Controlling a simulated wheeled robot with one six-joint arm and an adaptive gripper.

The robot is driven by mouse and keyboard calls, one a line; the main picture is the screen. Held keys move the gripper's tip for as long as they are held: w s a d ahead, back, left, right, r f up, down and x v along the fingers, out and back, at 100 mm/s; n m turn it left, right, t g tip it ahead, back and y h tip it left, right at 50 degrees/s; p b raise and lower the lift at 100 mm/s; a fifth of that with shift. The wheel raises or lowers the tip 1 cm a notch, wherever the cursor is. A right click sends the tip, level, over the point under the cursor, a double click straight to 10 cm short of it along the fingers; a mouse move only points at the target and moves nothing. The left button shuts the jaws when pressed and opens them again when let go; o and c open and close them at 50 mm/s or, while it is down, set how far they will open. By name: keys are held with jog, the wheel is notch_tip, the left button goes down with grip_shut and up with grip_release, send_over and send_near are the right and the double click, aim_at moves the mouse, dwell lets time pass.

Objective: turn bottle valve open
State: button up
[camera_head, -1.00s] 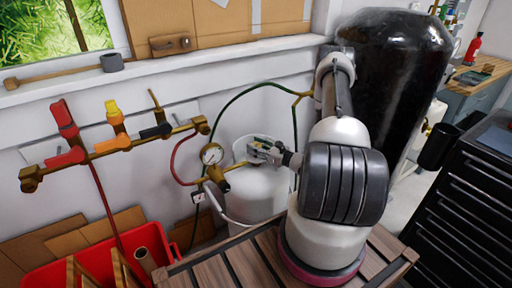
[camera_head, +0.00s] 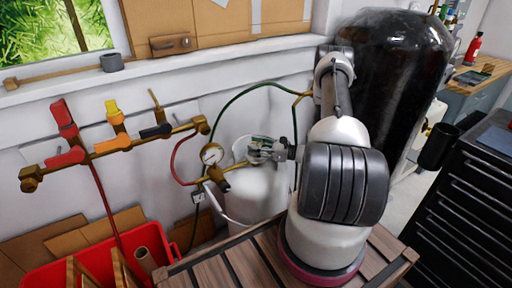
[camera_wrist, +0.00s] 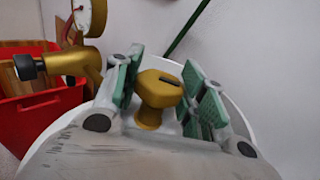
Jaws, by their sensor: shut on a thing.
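The white gas bottle (camera_head: 258,192) stands against the wall. Its brass valve knob (camera_wrist: 158,90) is on top, with a dark slot on its face; in the head view my fingers hide it. My gripper (camera_head: 261,146) is at the top of the bottle. In the wrist view the green-padded fingers of my gripper (camera_wrist: 168,92) are on either side of the knob, shut on it. A round pressure gauge (camera_head: 211,154) and brass regulator (camera_head: 218,174) sit just left of the valve; the gauge also shows in the wrist view (camera_wrist: 88,16).
A brass manifold (camera_head: 95,150) with red, yellow and black handles is on the wall at left. Red and green hoses run near the bottle. A red crate (camera_head: 95,262), slatted wooden surface (camera_head: 225,262), black tank (camera_head: 392,80) and black drawer cabinet (camera_head: 465,200) stand around.

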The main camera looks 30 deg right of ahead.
jog(key=o, duration=1)
jog(key=shift+o, duration=0.2)
notch_tip(320, 180, up, 10)
jog(key=shift+s, duration=0.1)
